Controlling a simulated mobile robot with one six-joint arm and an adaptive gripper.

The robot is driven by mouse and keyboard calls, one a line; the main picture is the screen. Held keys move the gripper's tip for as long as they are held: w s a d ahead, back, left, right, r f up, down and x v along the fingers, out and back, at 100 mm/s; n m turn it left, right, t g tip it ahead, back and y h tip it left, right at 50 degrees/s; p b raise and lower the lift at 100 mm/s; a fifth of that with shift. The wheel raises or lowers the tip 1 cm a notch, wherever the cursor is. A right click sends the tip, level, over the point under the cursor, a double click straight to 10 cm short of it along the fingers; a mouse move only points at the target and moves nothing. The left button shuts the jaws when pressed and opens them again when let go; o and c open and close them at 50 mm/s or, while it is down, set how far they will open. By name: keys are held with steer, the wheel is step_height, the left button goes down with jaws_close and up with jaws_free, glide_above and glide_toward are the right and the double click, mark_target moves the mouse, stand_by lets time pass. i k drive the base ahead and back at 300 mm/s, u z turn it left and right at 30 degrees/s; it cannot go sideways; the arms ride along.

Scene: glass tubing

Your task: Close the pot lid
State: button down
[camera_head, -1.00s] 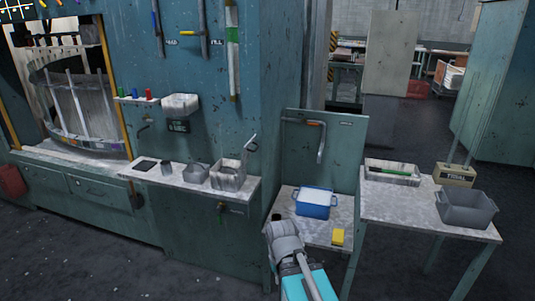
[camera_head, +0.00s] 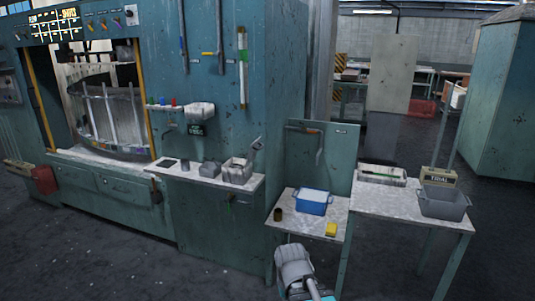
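A blue pot-like container (camera_head: 311,207) with a pale top stands on the low table. I cannot tell whether the pale top is a lid or what is inside. A small dark brown cylinder (camera_head: 278,214) stands to its left, near the table's left edge; it is too small to tell whether it has a lid. My arm shows at the bottom, in front of the low table, as pale grey and teal links. My gripper's fingers cannot be made out in this view.
A yellow block (camera_head: 331,230) lies at the low table's front right. A higher table (camera_head: 388,199) on the right holds a grey bin (camera_head: 443,203) and a shallow tray (camera_head: 382,175). A shelf (camera_head: 215,183) with small containers juts from the teal machine. Open floor lies in front.

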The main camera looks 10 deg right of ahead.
mark_target(253, 148)
steer(key=k, duration=0.2)
steer(key=z, duration=0.55)
steer(key=i, duration=1.85)
steer(key=u, duration=0.75)
